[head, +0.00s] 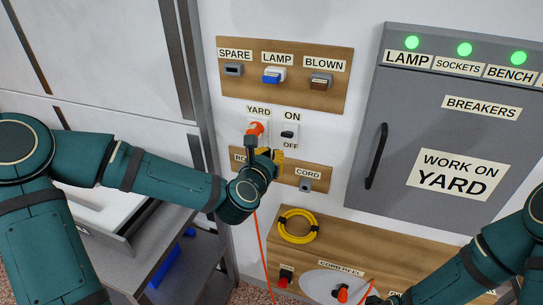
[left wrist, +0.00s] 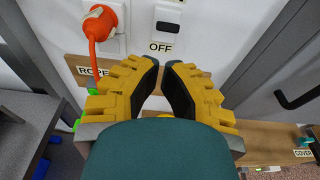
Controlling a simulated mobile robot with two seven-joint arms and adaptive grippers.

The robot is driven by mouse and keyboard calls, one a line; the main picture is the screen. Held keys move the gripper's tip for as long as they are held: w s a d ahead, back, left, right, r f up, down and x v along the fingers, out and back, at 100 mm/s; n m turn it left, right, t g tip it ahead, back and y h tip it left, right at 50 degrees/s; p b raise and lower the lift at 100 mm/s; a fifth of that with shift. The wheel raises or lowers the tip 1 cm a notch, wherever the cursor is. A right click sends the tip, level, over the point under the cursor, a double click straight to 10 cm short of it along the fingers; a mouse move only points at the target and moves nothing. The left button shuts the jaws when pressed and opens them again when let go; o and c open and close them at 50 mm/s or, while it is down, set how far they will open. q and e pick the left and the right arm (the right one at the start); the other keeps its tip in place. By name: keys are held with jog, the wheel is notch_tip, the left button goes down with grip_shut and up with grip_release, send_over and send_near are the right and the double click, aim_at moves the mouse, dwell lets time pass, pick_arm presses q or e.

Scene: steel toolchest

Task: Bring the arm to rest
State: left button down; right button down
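My left gripper (head: 277,156) is in front of the wall, just below and right of the orange plug (head: 255,129) in the YARD socket. In the left wrist view my left gripper (left wrist: 163,62) has a gap between its fingertips and nothing between its fingers. The plug (left wrist: 98,22) is beyond the left finger, apart from it, with its orange cord hanging down. My right arm (head: 490,262) comes in at the lower right of the head view; its fingers are not visible.
A switch (head: 289,132) marked ON and OFF is beside the socket. The grey breaker cabinet (head: 455,130) with a dark handle (head: 376,156) is at right. A yellow coil (head: 297,226) hangs on the lower wooden board. A grey cart (head: 185,258) stands below my left arm.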

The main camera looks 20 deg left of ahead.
pick_arm(q)
jog(key=shift+f, duration=0.1)
jog(key=s+d+f+m+g+h+b, duration=0.1)
jog(key=s+d+f+m+g+h, duration=0.2)
jog(key=f+m, duration=0.6)
jog(key=s+d+f+m+g+h+b, duration=0.1)
jog(key=s+d+f+m+g, duration=0.35)
jog(key=f+m, duration=0.55)
jog(key=s+f+m+g+b, duration=0.2)
jog(key=s+f+m+g, duration=0.4)
jog(key=s+f+m, duration=0.8)
notch_tip(320, 180, down, 3)
jog(key=shift+a+f+y, duration=0.1)
jog(key=shift+a+y, duration=0.15)
jog(key=shift+y, duration=0.15)
jog(key=shift+g, duration=0.25)
